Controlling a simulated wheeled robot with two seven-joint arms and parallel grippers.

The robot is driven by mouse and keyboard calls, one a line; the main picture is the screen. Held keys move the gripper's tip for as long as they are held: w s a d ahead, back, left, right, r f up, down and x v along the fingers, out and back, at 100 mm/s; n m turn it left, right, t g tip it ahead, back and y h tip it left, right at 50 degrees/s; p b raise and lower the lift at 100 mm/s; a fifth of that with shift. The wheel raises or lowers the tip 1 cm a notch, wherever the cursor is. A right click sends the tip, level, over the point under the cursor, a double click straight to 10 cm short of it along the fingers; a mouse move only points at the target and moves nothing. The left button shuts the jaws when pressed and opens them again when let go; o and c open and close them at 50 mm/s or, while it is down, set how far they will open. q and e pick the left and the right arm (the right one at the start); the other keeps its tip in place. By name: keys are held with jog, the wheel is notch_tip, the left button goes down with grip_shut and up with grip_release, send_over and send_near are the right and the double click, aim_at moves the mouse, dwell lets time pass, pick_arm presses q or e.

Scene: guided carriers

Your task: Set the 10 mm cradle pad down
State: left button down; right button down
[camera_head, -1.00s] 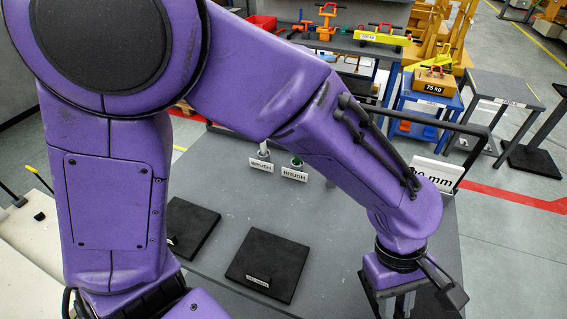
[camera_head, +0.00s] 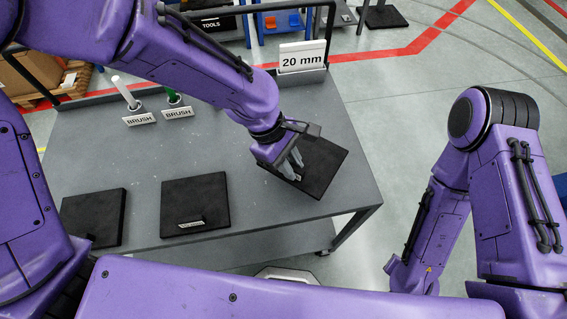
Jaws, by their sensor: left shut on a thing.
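My left gripper (camera_head: 293,166) reaches down at the right part of the grey table (camera_head: 150,165). Its fingers are shut at the left part of a flat black square pad (camera_head: 325,168). That pad lies turned askew to the table edges; I cannot tell whether it rests on the top or hangs just above it. Two similar black pads lie along the near edge, one in the middle (camera_head: 208,195) and one at the left (camera_head: 93,217). Their small labels are too small to read, so I cannot confirm which is 10 mm. My right gripper is out of view.
A "20 mm" sign (camera_head: 302,61) stands at the table's back right corner. Two brushes in holders with "BRUSH" labels (camera_head: 140,118) stand at the back left. The table top between the brushes and pads is clear. Open floor lies right of the table.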

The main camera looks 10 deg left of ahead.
pick_arm(q)
jog(key=w+f, duration=0.1)
jog(key=f, duration=0.1)
jog(key=w+a+f, duration=0.1)
jog(key=w+f, duration=0.1)
jog(key=shift+a+f, duration=0.1)
jog(key=shift+a, duration=0.1)
jog(key=shift+w+a+f+p, duration=0.15)
jog(key=shift+f+p, duration=0.1)
jog(key=shift+f, duration=0.65)
jog(key=shift+w+d+f+p, duration=0.1)
jog(key=shift+f+p, duration=0.1)
jog(key=shift+f, duration=0.7)
jog(key=shift+f, duration=0.1)
jog(key=c, duration=1)
grip_release()
jog(key=v, duration=1.2)
jog(key=shift+a+b, duration=0.1)
jog(key=shift+b, duration=0.25)
